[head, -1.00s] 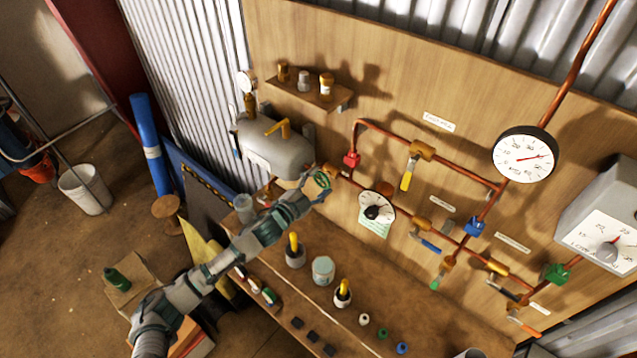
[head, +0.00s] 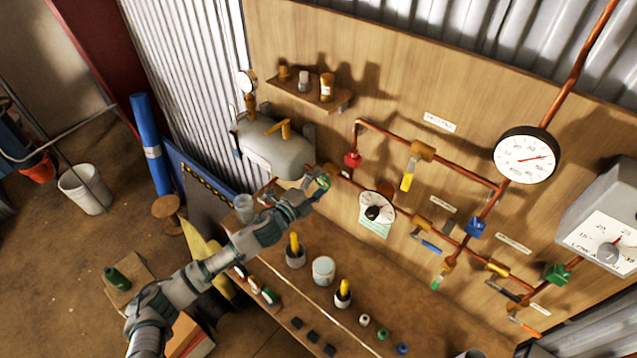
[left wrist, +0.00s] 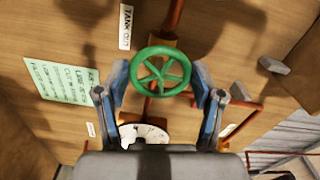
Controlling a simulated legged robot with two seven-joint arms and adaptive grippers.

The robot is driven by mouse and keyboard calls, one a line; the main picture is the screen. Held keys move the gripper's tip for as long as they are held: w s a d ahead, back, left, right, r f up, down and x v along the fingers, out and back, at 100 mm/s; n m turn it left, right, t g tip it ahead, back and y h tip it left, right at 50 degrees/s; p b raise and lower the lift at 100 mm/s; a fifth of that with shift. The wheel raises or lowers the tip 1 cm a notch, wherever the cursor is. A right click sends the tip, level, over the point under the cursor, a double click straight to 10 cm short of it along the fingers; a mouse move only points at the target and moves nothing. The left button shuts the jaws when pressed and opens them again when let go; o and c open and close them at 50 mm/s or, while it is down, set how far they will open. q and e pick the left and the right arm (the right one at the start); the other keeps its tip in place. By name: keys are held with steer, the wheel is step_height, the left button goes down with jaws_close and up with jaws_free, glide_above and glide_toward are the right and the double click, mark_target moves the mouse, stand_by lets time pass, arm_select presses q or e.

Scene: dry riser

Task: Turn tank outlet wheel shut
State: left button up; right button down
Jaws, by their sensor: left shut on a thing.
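The tank outlet wheel is a green spoked handwheel (left wrist: 160,71). In the left wrist view it sits between the two blue-grey fingers of my left gripper (left wrist: 164,88), below a label reading TANK OUT (left wrist: 126,27). My left gripper (head: 318,185) is shut on the wheel's rim, one finger at each side. In the head view the wheel (head: 323,182) shows small and partly hidden at the gripper's tip. The grey tank (head: 272,152) with a yellow lever stands just behind and left of it. My right gripper is not in view.
A dial (head: 376,208) with a green note hangs just right of my left gripper. Copper pipes with coloured valves and a large gauge (head: 525,155) cover the board. Below my arm, the bench holds a white tin (head: 323,270) and yellow-handled tools in pots.

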arm_select(q)
steer(key=shift+s+f, duration=0.1)
steer(key=shift+f, duration=0.35)
steer(key=o, duration=1)
steer(key=shift+o, duration=0.5)
steer(key=shift+r, duration=0.2)
steer(key=v, duration=1.2)
steer(key=shift+d+f, duration=0.1)
